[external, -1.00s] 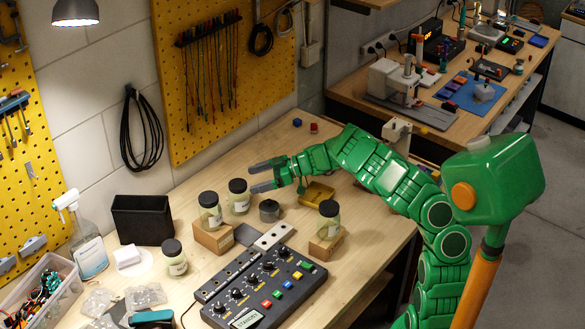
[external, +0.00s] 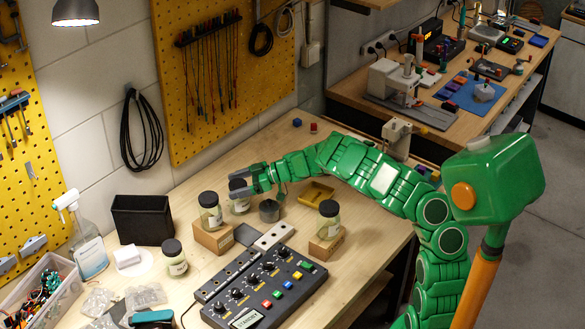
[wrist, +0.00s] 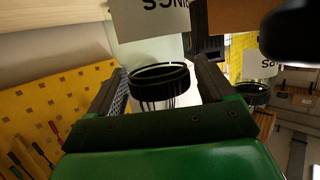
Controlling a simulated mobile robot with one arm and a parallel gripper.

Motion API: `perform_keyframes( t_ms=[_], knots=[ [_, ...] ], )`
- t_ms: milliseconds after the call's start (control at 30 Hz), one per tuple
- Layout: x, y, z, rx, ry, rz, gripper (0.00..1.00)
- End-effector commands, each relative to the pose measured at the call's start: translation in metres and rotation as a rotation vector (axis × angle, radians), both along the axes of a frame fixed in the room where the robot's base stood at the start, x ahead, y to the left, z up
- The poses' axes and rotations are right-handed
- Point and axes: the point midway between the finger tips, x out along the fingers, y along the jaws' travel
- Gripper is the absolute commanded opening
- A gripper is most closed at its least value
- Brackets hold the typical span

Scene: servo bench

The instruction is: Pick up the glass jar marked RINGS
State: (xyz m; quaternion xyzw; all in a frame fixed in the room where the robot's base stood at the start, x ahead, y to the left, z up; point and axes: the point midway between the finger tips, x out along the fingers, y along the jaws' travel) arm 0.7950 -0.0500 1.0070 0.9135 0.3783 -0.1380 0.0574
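A clear glass jar with a black lid (external: 240,205) stands on the bench near the wall, partly hidden by my gripper (external: 238,184). In the wrist view, upside down, its black lid (wrist: 160,76) lies between my two fingers (wrist: 163,88). Its white label (wrist: 150,18) is cut off by the top edge; the visible letters look like the end of RINGS. My gripper is open, with a finger on each side of the lid; I cannot tell whether either touches it.
Similar jars stand close by: one on a wooden block (external: 210,212), one on the bench (external: 175,260), one on a block at right (external: 329,216).

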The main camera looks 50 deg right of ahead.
Motion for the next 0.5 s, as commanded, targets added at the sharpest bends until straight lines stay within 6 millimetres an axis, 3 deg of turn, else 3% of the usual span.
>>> perform_keyframes(
  t_ms=[67, 433, 500],
  knots=[
    [-0.0001, -0.0001, -0.0002, 0.000, 0.000, 0.000, 0.69],
    [-0.0003, -0.0001, -0.0003, 0.001, 0.001, 0.000, 0.13],
    [-0.0003, -0.0001, -0.0003, 0.001, 0.001, 0.000, 0.09]
  ],
)
